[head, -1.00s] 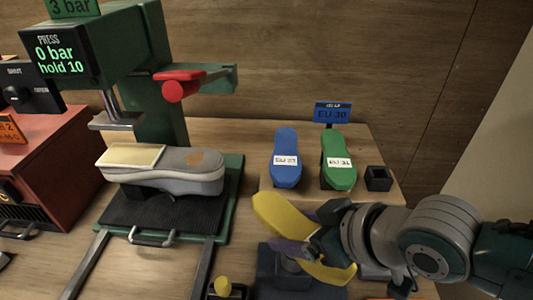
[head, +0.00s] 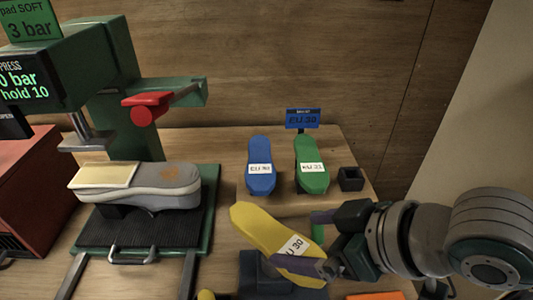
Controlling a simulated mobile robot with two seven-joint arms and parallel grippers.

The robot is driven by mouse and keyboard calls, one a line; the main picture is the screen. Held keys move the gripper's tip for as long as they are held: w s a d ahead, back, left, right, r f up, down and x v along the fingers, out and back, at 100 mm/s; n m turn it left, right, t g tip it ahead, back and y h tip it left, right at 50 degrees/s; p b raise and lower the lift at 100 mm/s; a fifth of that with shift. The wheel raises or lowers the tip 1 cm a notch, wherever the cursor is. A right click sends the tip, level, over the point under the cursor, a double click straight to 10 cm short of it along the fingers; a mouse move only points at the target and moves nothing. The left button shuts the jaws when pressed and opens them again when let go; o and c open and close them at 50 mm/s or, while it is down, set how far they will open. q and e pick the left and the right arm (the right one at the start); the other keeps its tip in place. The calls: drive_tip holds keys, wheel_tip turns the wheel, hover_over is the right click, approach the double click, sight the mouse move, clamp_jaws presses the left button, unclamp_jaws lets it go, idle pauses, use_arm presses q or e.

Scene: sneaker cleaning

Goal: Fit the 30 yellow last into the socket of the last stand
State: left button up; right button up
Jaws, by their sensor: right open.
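The yellow last (head: 262,231), with a white label ending in "30", sits slanted over a dark stand block (head: 262,282), its rounded end toward the upper left. Its underside and the socket are hidden, so I cannot tell how it is seated. My right gripper (head: 316,241) is open at the last's lower right end. One purple finger crosses in front of that end and the other is beyond it. I cannot tell whether either finger touches the last. My left gripper is not in view.
A blue last (head: 261,169) and a green last (head: 311,167) stand on a raised wooden shelf behind, with a small black socket block (head: 351,179) to their right. A green press (head: 112,69) with a grey shoe (head: 160,188) on its bed stands left.

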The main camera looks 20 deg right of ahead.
drive_tip(key=shift+v, duration=1.2)
drive_tip(key=shift+s+a, duration=0.1)
drive_tip(key=s+d+r+m+g+h+p, duration=0.2)
drive_tip(key=s+r, duration=0.1)
drive_tip(key=s, duration=0.4)
drive_tip(key=s+d+r+m+g+h+p, duration=0.1)
drive_tip(key=s+d+r+m+g+h, duration=0.1)
drive_tip(key=s+r, duration=0.35)
wheel_tip(320, 180, up, 26)
drive_tip(key=s+p, duration=0.1)
drive_tip(key=p, duration=2.6)
drive_tip(key=shift+s+a+p, duration=0.2)
drive_tip(key=shift+s+p, duration=0.05)
drive_tip(key=shift+p, duration=0.05)
